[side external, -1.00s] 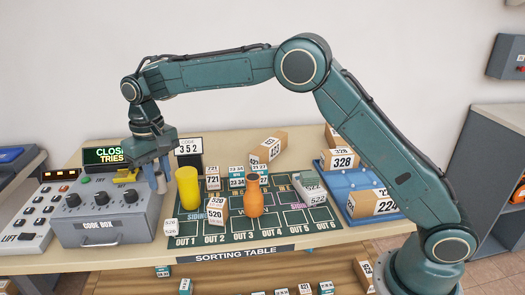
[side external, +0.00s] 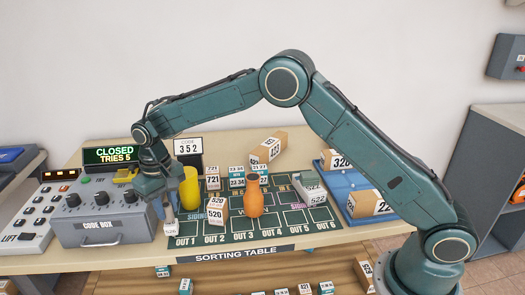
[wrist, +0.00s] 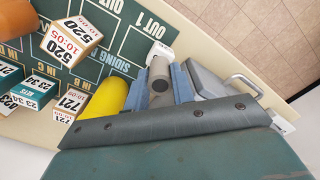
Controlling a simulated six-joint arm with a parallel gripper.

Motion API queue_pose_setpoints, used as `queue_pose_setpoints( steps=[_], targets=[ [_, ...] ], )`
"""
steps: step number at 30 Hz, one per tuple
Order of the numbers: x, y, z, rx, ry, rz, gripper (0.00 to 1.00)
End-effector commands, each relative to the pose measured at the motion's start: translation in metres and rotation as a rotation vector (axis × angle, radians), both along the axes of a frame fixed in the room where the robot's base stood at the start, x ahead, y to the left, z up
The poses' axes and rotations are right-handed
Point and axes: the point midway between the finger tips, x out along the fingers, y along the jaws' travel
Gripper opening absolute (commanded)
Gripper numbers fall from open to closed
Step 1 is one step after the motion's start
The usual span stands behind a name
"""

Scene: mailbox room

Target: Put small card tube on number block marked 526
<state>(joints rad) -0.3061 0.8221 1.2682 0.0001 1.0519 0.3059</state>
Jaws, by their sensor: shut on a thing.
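My gripper (side external: 167,207) is low over the front left of the sorting table, fingers pointing down. In the wrist view, its blue fingers are shut on the small card tube (wrist: 159,72), a grey-beige cylinder with a dark open end. The tube is mostly hidden in the side view. The small white number block (side external: 171,230) stands just left of OUT 1, directly below the fingertips and partly covered by them. In the wrist view the block (wrist: 161,50) shows just beyond the tube's far end. I cannot tell whether tube and block touch; the block's digits are unreadable now.
A yellow cylinder (side external: 190,187) stands close to the right of my gripper. The grey code box (side external: 105,215) is close on the left. A box marked 520 (side external: 215,211) and an orange bottle (side external: 254,199) stand further right.

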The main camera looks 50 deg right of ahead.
Motion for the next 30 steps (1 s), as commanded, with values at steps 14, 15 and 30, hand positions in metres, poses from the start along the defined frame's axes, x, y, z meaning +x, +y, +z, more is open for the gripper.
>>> queue_pose_setpoints(
  steps=[14, 15, 30],
  targets=[
    [-0.0001, 0.0, -0.0096, 0.0, 0.0, 0.0, 0.03],
    [-0.0001, 0.0, -0.0106, 0.0, 0.0, 0.0, 0.03],
    [0.0, 0.0, -0.0105, 0.0, -0.001, 0.0, 0.46]
  ],
)
